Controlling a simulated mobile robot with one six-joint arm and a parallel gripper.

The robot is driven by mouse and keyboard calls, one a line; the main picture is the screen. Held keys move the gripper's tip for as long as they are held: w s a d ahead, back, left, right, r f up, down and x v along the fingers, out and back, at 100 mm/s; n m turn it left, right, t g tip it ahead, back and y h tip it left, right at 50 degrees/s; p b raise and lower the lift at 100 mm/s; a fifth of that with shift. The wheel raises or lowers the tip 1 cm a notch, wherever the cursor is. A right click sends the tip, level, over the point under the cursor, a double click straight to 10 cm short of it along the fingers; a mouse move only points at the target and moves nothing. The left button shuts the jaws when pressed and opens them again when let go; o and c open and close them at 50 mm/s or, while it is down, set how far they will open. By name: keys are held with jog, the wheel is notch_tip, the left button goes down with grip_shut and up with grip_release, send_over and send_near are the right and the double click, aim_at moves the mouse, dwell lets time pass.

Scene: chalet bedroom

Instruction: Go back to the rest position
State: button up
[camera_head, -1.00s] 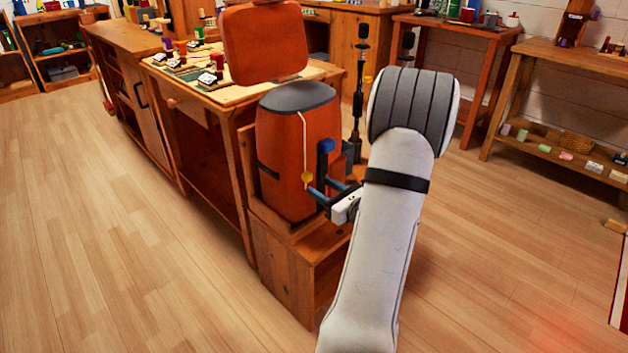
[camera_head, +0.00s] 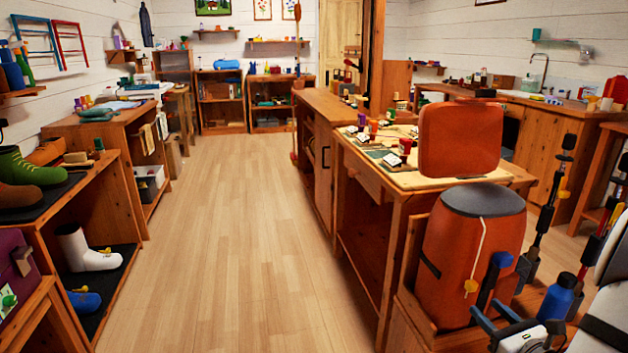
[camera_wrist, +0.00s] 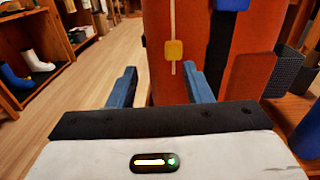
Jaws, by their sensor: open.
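My gripper (camera_head: 508,310) is at the lower right of the head view, with its white and black arm partly cut off by the right edge. Its two blue fingers stand apart with nothing between them. In the wrist view my gripper (camera_wrist: 160,90) points at an orange-red container (camera_wrist: 185,60) with a yellow tag on a cord. In the head view this container (camera_head: 465,265), with a dark grey top, stands on a low wooden stand. I cannot tell whether the fingers touch it.
A wooden table (camera_head: 385,185) with small items stands beyond the container. A blue bottle (camera_head: 558,298) and upright poles stand close to the arm. Shelves with boots (camera_head: 85,250) line the left. The wooden floor (camera_head: 220,240) in the middle is clear.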

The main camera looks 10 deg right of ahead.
jog(key=s+a+r+n+g+y+p, duration=0.1)
jog(key=a+r+n+g+y+p, duration=0.35)
jog(key=a, duration=0.45)
jog(key=s+a+r+n+g+y+p, duration=0.1)
jog(key=a+r+n+g+p, duration=0.3)
jog(key=a+r+n+p, duration=0.35)
jog(key=s+a+r+n+g+y+p, duration=0.1)
jog(key=a+r+n+g+y+p, duration=0.25)
jog(key=a+r+n, duration=0.55)
jog(key=s+a+r+n+g+h+p, duration=0.1)
jog(key=s+r+n+h+p, duration=0.2)
jog(key=r+n+p, duration=0.1)
jog(key=s+a+r+n+g+h+p, duration=0.1)
jog(key=s+a+r+n+h+p, duration=0.1)
jog(key=r+p, duration=0.4)
jog(key=s+a+r+n+g+h+p, duration=0.1)
jog(key=s+a+r+n+h+p, duration=0.1)
jog(key=s+r+n+h+p, duration=0.2)
notch_tip(320, 180, up, 4)
jog(key=n+h+p, duration=0.2)
jog(key=n, duration=0.1)
jog(key=shift+f, duration=0.1)
